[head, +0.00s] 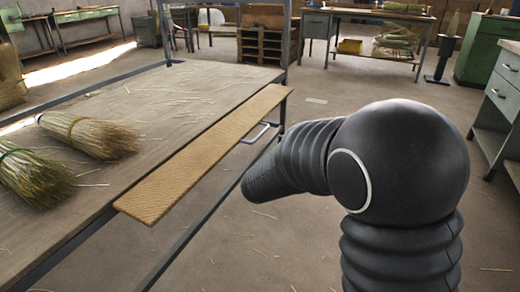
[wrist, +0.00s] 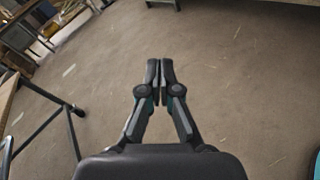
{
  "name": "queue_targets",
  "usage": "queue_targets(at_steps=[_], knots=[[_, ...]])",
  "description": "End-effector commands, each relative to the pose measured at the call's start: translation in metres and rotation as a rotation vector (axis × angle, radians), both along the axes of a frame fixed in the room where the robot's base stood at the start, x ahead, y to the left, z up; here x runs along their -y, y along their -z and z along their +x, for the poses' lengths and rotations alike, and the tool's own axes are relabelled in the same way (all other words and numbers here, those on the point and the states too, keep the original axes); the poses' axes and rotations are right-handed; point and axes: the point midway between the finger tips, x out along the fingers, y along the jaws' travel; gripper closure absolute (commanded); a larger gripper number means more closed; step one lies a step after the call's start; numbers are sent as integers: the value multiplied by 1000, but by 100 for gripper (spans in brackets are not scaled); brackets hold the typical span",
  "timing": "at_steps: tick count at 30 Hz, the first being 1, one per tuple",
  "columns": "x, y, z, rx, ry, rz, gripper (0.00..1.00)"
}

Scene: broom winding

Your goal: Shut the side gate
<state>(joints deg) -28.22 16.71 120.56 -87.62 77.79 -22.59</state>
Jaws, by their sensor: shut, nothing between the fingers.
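The side gate appears to be the long tan board (head: 205,150) along the right edge of the wooden table (head: 150,110). It lies nearly flat, with its near end sticking out past the table's edge. A pale metal handle (head: 262,133) shows beside its right edge, towards the far end. My dark arm stands to the right of the board and hides the floor behind it; my gripper cannot be made out in the head view. In the wrist view my gripper (wrist: 159,75) is shut and empty, with its fingertips together above bare floor.
Broom heads of straw (head: 90,135) lie on the table. A dark table frame (wrist: 62,108) shows at the left in the wrist view. Grey drawers (head: 496,100) stand at the far right, workbenches at the back. The concrete floor between is mostly clear, with loose straws.

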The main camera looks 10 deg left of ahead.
Motion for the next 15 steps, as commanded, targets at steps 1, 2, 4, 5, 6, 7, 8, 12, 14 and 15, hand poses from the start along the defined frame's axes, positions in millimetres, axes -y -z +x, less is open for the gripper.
queue_targets(at_steps=[1,2,4,5,6,7,8,12,14,15], knots=[[-25,18,18,-18,-74,-89,100],[-39,23,27,-23,-116,-141,100],[-73,37,46,-30,-216,-260,100],[-89,44,53,-31,-256,-308,100],[-109,53,61,-31,-311,-369,100],[-124,60,67,-29,-349,-411,100],[-139,67,71,-25,-386,-450,100],[-195,93,81,-7,-520,-595,100],[-212,101,83,2,-559,-636,100],[-220,105,83,7,-580,-656,100]])
